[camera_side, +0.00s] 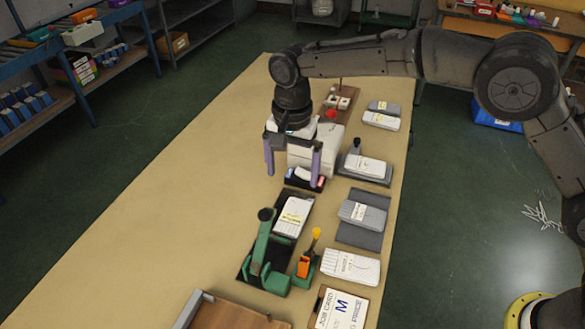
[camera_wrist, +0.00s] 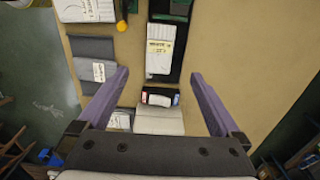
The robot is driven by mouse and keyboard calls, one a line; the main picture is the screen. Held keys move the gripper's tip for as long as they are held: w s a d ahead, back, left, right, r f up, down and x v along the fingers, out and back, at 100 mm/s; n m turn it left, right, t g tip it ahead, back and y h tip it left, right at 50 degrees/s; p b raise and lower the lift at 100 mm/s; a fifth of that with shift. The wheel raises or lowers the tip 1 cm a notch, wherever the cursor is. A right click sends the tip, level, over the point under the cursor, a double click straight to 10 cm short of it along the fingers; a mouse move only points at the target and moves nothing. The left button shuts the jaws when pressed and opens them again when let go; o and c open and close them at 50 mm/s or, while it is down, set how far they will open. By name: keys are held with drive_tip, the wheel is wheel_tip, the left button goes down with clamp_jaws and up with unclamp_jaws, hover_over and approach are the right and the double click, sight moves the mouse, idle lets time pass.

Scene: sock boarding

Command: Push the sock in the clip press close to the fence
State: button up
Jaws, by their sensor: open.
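A white sock with a yellow-marked label (camera_side: 293,216) lies flat on the black base of the green clip press (camera_side: 265,252). The sock also shows in the wrist view (camera_wrist: 160,50), between my fingers and the press. My gripper (camera_side: 293,162) is open and empty, above the table beyond the sock's far end; its two purple fingers point down, apart. They show in the wrist view (camera_wrist: 160,76) on either side of a low dark block (camera_wrist: 160,97) with red and blue ends. I cannot tell whether this block is the fence.
A white machine (camera_side: 304,155) stands under my gripper. Folded grey and white socks (camera_side: 362,212) lie on the right. An orange clip holder (camera_side: 304,264) stands beside the press, a job card (camera_side: 340,309) and wooden tray (camera_side: 225,315) in front. The left of the table is clear.

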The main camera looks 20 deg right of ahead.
sight(295, 212)
wheel_tip(295, 212, down, 14)
drive_tip(key=shift+r, duration=0.1)
idle(0.8)
drive_tip(key=shift+c, duration=0.2)
drive_tip(key=c, duration=1.3)
drive_tip(key=shift+w+d, duration=0.45)
drive_tip(key=shift+d, duration=0.05)
drive_tip(key=o, duration=1.3)
drive_tip(key=shift+o, duration=0.2)
